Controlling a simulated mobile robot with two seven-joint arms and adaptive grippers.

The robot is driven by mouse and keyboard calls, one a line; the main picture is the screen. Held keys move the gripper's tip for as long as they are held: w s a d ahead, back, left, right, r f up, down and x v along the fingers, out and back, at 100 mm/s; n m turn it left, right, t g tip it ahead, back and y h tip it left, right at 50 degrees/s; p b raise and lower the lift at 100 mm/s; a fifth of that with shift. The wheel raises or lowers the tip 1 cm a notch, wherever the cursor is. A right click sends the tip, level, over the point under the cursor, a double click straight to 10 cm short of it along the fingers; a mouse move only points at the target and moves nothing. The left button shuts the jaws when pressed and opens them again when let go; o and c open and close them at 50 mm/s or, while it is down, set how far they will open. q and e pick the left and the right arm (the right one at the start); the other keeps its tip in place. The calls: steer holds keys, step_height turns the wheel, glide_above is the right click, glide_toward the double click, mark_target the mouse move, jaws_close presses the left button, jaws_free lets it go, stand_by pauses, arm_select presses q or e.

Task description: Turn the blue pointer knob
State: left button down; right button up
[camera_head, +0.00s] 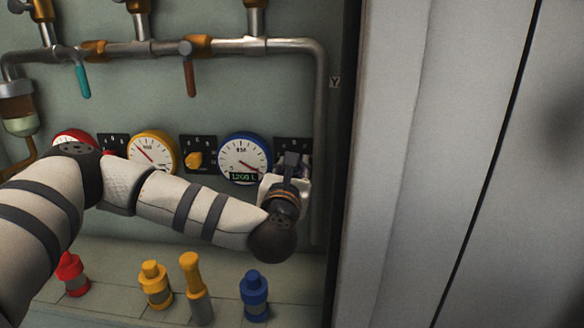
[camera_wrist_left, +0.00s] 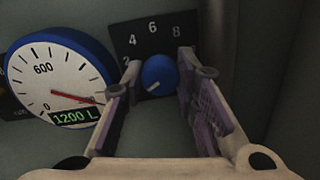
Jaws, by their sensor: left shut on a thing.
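The blue pointer knob (camera_wrist_left: 158,75) sits on a black dial plate (camera_wrist_left: 150,32) marked 2, 4, 6, 8 in the left wrist view. Its pale pointer mark aims to the lower left. My left gripper (camera_wrist_left: 160,80) has one finger on each side of the knob and is shut on it. In the head view my left gripper (camera_head: 290,165) is at the wall, right of the blue-rimmed gauge, and covers the knob. The blue gauge (camera_head: 244,158) has a red needle and a green display reading 1200 L. My right gripper is not in view.
A yellow gauge (camera_head: 153,153) and yellow knob (camera_head: 195,159) are left of the blue gauge. A vertical pipe (camera_head: 320,120) runs close to the right of my gripper. Red, yellow and blue fittings, such as the blue one (camera_head: 254,295), stand on the ledge below.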

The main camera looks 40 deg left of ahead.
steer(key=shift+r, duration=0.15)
arm_select(q)
steer(key=shift+f+n+g+y+p, duration=0.15)
steer(key=shift+n+p, duration=3.3)
steer(key=shift+n, duration=4.85)
steer(key=shift+n+g+y+p, duration=0.2)
steer(key=shift+n+p, duration=3.2)
steer(key=shift+n, duration=4.9)
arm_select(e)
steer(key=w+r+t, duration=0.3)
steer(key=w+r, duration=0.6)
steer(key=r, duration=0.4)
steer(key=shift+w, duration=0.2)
